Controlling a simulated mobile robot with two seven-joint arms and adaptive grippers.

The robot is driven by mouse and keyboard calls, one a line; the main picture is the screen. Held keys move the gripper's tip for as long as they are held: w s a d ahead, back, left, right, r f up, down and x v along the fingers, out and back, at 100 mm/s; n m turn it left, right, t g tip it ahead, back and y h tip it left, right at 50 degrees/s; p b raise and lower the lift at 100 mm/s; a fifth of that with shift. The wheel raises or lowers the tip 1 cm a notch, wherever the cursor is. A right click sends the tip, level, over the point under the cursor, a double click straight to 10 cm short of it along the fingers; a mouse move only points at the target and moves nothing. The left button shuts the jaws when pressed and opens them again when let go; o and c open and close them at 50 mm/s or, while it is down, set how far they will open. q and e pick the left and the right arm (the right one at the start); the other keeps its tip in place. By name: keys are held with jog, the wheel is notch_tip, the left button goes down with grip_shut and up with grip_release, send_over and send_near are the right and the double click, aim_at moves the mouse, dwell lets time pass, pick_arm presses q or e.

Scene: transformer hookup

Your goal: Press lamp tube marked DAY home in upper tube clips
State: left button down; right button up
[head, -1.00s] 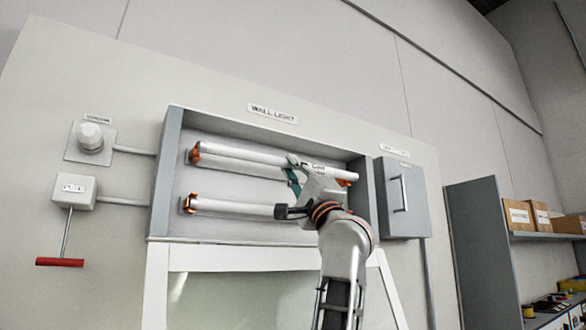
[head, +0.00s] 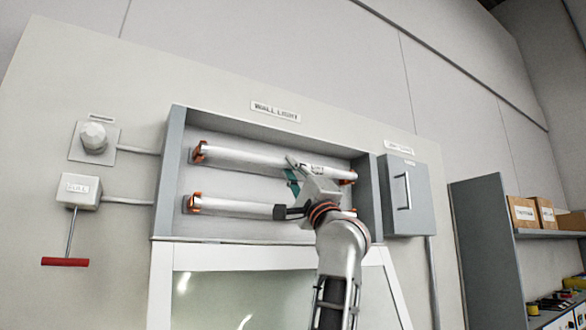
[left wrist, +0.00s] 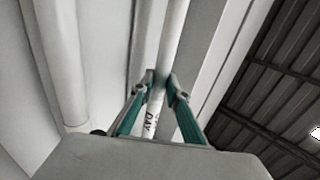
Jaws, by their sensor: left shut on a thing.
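The white lamp tube marked DAY (left wrist: 150,124) lies between the two teal fingers of my left gripper (left wrist: 160,88) in the left wrist view. In the head view this upper tube (head: 245,158) runs along the top of the wall light box, its ends at the orange upper clips (head: 199,152) (head: 349,178). My left gripper (head: 293,172) is shut on it right of its middle. The tube appears to lie at the clips, but I cannot tell whether it is fully seated. My right gripper is not in view.
A lower tube (head: 235,207) sits in the box below, its left end at an orange clip (head: 192,203). The grey light box (head: 168,175) has raised side walls. A grey cabinet (head: 405,200) stands at right; a pull switch (head: 78,191) with red handle hangs at left.

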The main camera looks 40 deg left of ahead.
pick_arm(q)
jog(key=shift+w+a, duration=0.2)
jog(key=shift+a, duration=0.45)
jog(key=c, duration=1.9)
grip_release()
jog(key=shift+a, duration=0.1)
jog(key=d, duration=0.2)
jog(key=s+d, duration=0.1)
jog(key=d, duration=0.2)
jog(key=shift+s, duration=0.2)
jog(key=shift+f, duration=0.1)
jog(key=v, duration=1.2)
